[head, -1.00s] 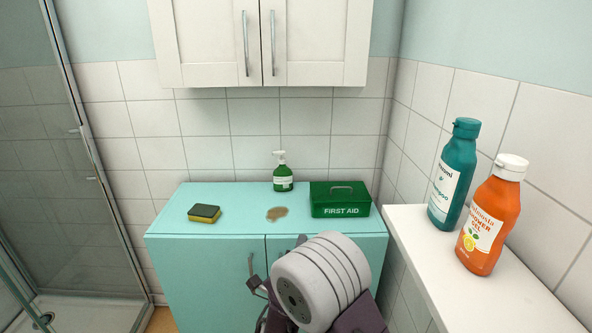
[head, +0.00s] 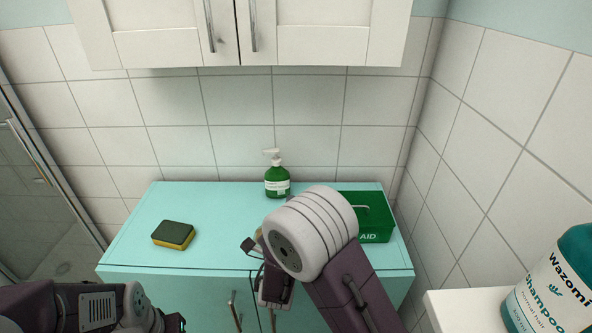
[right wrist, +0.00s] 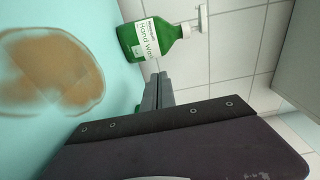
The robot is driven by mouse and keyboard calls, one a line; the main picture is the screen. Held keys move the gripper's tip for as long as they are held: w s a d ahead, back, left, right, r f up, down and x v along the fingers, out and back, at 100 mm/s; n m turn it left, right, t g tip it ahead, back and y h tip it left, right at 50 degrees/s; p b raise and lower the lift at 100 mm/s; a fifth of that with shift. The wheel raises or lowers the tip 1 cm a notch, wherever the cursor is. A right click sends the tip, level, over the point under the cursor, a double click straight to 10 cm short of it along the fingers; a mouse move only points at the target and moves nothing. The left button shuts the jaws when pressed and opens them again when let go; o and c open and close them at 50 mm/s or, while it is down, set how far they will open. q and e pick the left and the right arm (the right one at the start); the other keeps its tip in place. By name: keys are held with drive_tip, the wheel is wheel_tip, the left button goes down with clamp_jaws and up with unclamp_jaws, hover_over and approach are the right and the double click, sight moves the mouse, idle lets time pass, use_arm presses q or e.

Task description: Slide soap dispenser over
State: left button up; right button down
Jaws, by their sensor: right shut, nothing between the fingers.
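The soap dispenser, a green hand-wash bottle with a white pump (head: 277,182), stands upright at the back of the turquoise cabinet top (head: 215,205). In the right wrist view the bottle (right wrist: 150,40) appears turned sideways, with its label showing. My right gripper (right wrist: 158,90) is shut and empty, its fingertips close to the bottle. I cannot tell whether they touch it. In the head view my right arm hides most of that gripper. My left arm shows at the lower left, but its fingers are not visible.
A brown stain (right wrist: 55,70) lies on the top near the dispenser. A sponge (head: 174,234) is at the left. A green first-aid box (head: 375,218) stands at the right, partly hidden by my arm. A shampoo bottle (head: 560,285) is on the white ledge. Wall cabinets hang above.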

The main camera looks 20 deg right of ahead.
sight(287, 181)
drive_tip(key=shift+w+d, duration=0.1)
drive_tip(key=shift+w, duration=0.1)
drive_tip(key=shift+r, duration=0.15)
drive_tip(key=x, duration=0.9)
drive_tip(key=shift+w+d, duration=0.15)
drive_tip(key=shift+w, duration=0.15)
drive_tip(key=a, duration=0.2)
drive_tip(key=shift+a, duration=0.25)
drive_tip(key=v, duration=0.9)
drive_tip(key=shift+p, duration=0.3)
